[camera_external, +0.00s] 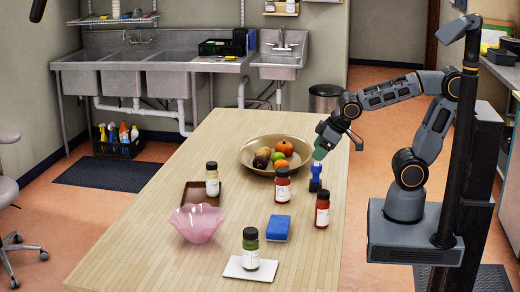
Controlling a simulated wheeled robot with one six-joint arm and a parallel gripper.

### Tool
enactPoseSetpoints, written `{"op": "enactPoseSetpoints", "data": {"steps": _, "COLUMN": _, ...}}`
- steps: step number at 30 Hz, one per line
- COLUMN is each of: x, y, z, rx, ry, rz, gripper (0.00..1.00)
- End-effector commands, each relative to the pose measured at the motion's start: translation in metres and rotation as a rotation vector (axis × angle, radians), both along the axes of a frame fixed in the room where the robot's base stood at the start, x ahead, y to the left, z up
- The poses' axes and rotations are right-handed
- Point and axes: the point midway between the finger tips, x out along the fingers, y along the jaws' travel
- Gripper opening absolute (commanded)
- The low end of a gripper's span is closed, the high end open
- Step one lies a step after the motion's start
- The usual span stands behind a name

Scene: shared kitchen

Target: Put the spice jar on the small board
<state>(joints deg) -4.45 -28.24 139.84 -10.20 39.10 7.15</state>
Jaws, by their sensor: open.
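Several lidded jars stand on the wooden table, and I cannot tell which the task calls the spice jar. A green jar (250,252) stands upright on a small white board (233,268) near the table's front. Two red jars, one (283,187) before the fruit bowl and one (322,211) near the right edge, stand upright. A pale yellow jar (212,182) stands on a brown tray (193,193). My gripper (322,149) is open above the table's right side, beside the fruit bowl and apart from the jars. A teal patch shows at its tip; its fingers are small here.
A wide bowl (246,156) of fruit stands behind the jars. A small blue object (315,182) stands below my gripper. A pink wavy bowl (196,224) and a blue sponge (277,228) lie farther forward. The table's front left is clear.

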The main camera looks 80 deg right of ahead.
Motion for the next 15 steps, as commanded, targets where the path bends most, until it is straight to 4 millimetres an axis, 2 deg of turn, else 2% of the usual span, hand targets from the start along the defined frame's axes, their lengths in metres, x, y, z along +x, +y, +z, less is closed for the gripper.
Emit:
{"op": "enactPoseSetpoints", "data": {"steps": 1, "x": -0.017, "y": -0.004, "z": -0.002, "rx": 0.026, "ry": 0.047, "rz": -0.023, "gripper": 0.66}}
{"op": "enactPoseSetpoints", "data": {"steps": 3, "x": -0.035, "y": -0.005, "z": -0.007, "rx": 0.057, "ry": 0.107, "rz": -0.033, "gripper": 0.66}}
{"op": "enactPoseSetpoints", "data": {"steps": 6, "x": -0.05, "y": -0.003, "z": -0.01, "rx": 0.087, "ry": 0.157, "rz": -0.037, "gripper": 0.66}}
{"op": "enactPoseSetpoints", "data": {"steps": 15, "x": -0.056, "y": -0.002, "z": -0.011, "rx": 0.101, "ry": 0.179, "rz": -0.035, "gripper": 0.66}}
